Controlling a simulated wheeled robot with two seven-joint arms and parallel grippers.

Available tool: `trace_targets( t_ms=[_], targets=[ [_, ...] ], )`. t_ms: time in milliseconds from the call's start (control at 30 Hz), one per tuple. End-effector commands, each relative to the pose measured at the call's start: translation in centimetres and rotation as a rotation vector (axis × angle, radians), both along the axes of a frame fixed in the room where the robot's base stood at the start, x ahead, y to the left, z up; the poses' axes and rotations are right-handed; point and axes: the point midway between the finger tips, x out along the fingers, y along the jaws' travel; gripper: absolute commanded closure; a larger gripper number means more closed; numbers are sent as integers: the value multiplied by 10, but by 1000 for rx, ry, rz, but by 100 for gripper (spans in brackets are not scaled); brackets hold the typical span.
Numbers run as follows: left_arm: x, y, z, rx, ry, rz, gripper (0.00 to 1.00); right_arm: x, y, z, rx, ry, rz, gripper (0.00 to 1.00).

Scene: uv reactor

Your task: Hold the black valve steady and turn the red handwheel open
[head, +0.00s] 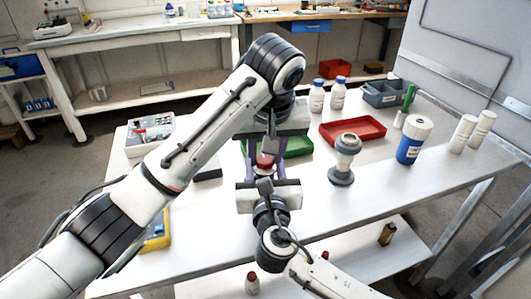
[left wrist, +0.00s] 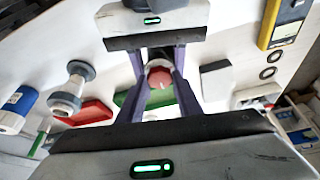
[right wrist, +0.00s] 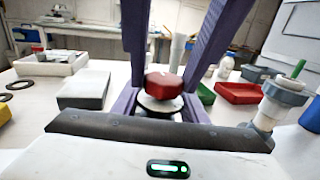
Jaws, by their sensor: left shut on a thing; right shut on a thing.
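The red handwheel (right wrist: 163,86) sits on top of the valve, with a pale round flange (right wrist: 161,105) below it. The handwheel also shows in the head view (head: 264,161) and in the left wrist view (left wrist: 159,77). My left gripper (head: 266,157) comes down from above, its purple fingers shut on either side of the handwheel. My right gripper (head: 265,176) comes from the near side at a lower level, its fingers shut around the valve below the wheel. The valve's black body is mostly hidden behind the grippers, and its tilt cannot be told.
A green tray (head: 298,146) lies behind the grippers and a red tray (head: 352,132) to its right. A grey fitting (head: 345,160) and a blue-and-white container (head: 413,140) stand on the right. The front right tabletop is clear.

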Motion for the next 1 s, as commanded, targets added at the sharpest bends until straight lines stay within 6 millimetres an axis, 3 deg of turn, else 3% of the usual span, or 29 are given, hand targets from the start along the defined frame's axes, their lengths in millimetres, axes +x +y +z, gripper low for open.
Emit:
trace_targets(
  t_ms=[67,100,200,567,1000],
  targets=[
    [1,1,0,1,-2,4,91,0,-1,-1,0,2,-2,91],
    [1,1,0,1,-2,4,63,0,-1,-1,0,2,-2,91],
    [1,1,0,1,-1,4,49,0,-1,-1,0,2,-2,91],
    [-1,0,5,-1,-3,0,49,0,0,-1,0,1,-1,91],
    [-26,-2,71,2,-11,0,49,0,0,-1,0,1,-1,91]
  ],
)
